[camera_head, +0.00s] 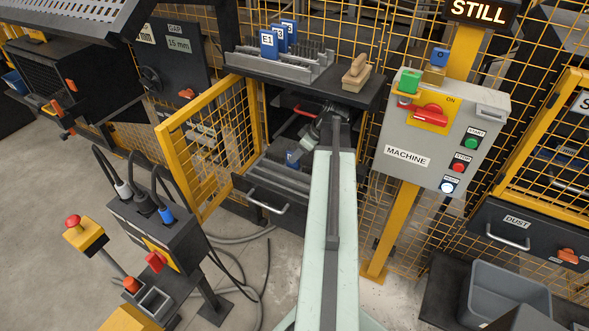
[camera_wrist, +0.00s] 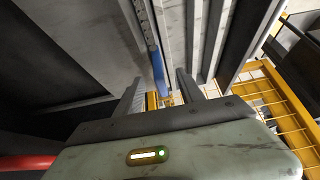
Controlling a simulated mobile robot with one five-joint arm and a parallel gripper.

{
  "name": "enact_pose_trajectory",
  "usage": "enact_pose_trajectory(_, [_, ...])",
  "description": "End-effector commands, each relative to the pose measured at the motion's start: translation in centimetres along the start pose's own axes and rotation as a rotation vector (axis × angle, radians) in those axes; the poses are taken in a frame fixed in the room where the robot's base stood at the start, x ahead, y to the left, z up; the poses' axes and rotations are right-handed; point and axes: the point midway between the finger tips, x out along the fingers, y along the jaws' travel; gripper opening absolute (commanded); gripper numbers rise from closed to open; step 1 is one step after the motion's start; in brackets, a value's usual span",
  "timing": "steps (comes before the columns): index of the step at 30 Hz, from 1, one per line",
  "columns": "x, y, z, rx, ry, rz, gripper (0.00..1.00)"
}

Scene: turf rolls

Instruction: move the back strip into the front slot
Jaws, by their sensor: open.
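A strip with a blue end (camera_head: 292,157) stands in the grey slotted tray (camera_head: 275,172) low in the machine opening. In the wrist view the blue-edged strip (camera_wrist: 157,62) runs down between my fingers. My gripper (camera_wrist: 158,91) is open, with a finger on either side of the strip; I cannot see contact. In the head view my arm covers part of the opening and hides the fingertips. Which slot the strip stands in is unclear.
Several blue strips (camera_head: 268,44), one marked E1, stand in a grey rack on the shelf (camera_head: 310,80) above, beside a wooden block (camera_head: 356,74). An open yellow mesh door (camera_head: 210,145) stands left. The grey machine box (camera_head: 440,130) is close on the right.

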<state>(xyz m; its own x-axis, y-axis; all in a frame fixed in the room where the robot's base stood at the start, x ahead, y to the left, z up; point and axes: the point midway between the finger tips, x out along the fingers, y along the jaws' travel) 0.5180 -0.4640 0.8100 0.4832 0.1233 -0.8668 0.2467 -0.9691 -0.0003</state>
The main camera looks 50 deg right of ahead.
Motion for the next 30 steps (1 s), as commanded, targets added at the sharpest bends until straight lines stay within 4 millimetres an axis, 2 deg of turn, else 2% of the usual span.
enact_pose_trajectory(1, [1.5,0.1,0.2,-0.002,0.000,0.000,0.45])
enact_pose_trajectory(3, [2.9,0.1,0.0,-0.002,0.000,0.000,0.45])
enact_pose_trajectory(6, [4.3,0.1,0.1,0.000,0.000,0.001,0.45])
enact_pose_trajectory(13, [4.1,0.1,-0.2,0.002,0.000,0.002,0.45])
enact_pose_trajectory(14, [4.1,0.1,-0.2,0.002,0.000,0.002,0.40])
enact_pose_trajectory(18, [4.1,0.1,-0.2,0.002,0.000,0.002,0.01])
enact_pose_trajectory(30, [4.0,0.2,-0.2,0.003,0.000,0.002,0.00])
